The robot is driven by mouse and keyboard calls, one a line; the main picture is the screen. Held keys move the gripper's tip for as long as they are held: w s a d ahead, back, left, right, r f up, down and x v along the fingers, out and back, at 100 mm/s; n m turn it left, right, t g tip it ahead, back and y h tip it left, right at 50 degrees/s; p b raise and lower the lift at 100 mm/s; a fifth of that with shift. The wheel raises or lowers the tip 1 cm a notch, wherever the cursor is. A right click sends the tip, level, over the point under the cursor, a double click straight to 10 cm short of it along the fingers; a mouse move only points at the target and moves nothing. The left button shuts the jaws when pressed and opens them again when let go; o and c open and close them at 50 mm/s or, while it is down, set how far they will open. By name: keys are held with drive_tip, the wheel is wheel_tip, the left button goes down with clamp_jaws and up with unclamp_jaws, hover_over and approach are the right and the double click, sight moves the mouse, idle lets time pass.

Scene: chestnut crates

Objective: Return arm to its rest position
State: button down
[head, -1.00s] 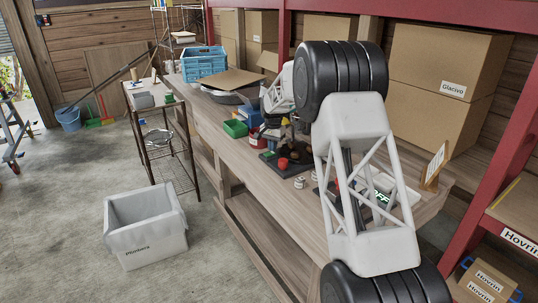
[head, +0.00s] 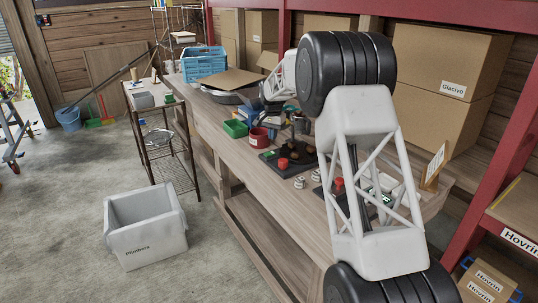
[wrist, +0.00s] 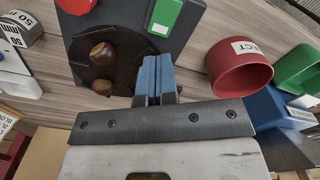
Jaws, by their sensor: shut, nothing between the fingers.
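My gripper (wrist: 156,77) shows in the wrist view with its two blue fingers pressed together and nothing between them. In the head view my arm reaches over the workbench (head: 240,167) from the right foreground. My fingertips are too small and hidden to make out there.
A red cup (wrist: 240,68) stands right of my fingers, near a green bin (wrist: 298,70). The board carries a red button (head: 282,163). A blue crate (head: 204,62) and cardboard boxes (head: 437,95) stand farther back. A pale bin (head: 146,225) stands on the floor.

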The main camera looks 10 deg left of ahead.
drive_tip(key=shift+r, duration=0.15)
drive_tip(key=shift+s+d+r, duration=0.15)
drive_tip(key=shift+d+r, duration=0.15)
drive_tip(key=s+d+r+n+t, duration=0.1)
drive_tip(key=s+d+r, duration=0.9)
drive_tip(key=s+d, duration=0.35)
drive_tip(key=s+d+r, duration=0.9)
drive_tip(key=s+d, duration=0.4)
drive_tip(key=s, duration=0.2)
drive_tip(key=s+d+n+t, duration=0.1)
drive_tip(key=s+d, duration=0.3)
drive_tip(key=s, duration=0.5)
drive_tip(key=s+d, duration=0.5)
drive_tip(key=s, duration=0.5)
drive_tip(key=s+d+f, duration=0.2)
drive_tip(key=s+f, duration=0.1)
drive_tip(key=s, duration=0.7)
drive_tip(key=s+d+f, duration=0.3)
drive_tip(key=s+f, duration=0.1)
drive_tip(key=s, duration=0.7)
drive_tip(key=shift+f+n+t, duration=0.15)
drive_tip(key=shift+n+t, duration=0.15)
drive_tip(key=shift+n, duration=0.1)
drive_tip(key=shift+w, duration=0.15)
